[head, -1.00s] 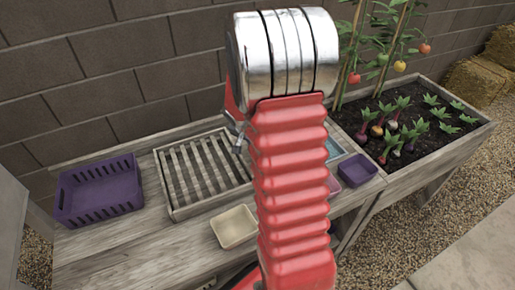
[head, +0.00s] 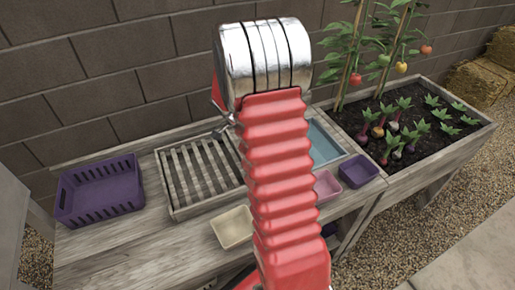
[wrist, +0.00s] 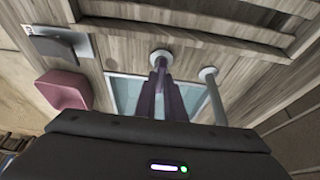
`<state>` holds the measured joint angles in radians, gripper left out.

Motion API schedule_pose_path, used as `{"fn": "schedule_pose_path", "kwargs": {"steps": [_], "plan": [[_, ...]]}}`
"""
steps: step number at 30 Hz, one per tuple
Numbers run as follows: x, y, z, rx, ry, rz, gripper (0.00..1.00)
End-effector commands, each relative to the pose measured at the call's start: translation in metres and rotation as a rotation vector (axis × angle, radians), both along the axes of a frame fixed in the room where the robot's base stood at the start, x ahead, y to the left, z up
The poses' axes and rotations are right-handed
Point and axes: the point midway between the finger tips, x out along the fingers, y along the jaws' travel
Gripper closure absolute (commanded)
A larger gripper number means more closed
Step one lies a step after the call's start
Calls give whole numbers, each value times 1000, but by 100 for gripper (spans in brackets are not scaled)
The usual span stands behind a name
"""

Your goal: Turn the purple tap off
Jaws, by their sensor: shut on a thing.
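The purple tap (wrist: 173,95) stands near the middle of the wrist view, rising from a round white base on the wood, over the light blue basin. My gripper (wrist: 165,112) is shut on the purple tap; its black housing fills the bottom of the wrist view and hides part of the hold. I cannot tell clearly where fingers end and tap begins. In the head view my red arm hides the tap. The blue basin (head: 325,143) shows there just right of my arm.
A pale tap (wrist: 215,98) stands close right of the purple one. A pink tray (head: 327,186), a purple tray (head: 358,171), a cream tray (head: 232,227), a slatted rack (head: 178,210) and a purple crate (head: 67,208) sit on the bench. A planted bed (head: 452,155) adjoins right.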

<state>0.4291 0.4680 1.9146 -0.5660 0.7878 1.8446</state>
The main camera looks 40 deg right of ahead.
Motion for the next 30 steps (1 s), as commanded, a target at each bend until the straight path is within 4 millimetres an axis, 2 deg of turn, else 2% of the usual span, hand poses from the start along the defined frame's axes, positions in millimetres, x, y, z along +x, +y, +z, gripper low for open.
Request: {"fn": "schedule_pose_path", "kwargs": {"steps": [11, 12, 20, 30], "plan": [[1, 2, -1, 3, -4, -9, 100], [1, 2, -1, 3, -4, -9, 90], [1, 1, 0, 2, -2, -8, 72], [1, 1, 3, 0, -2, -8, 72]]}}
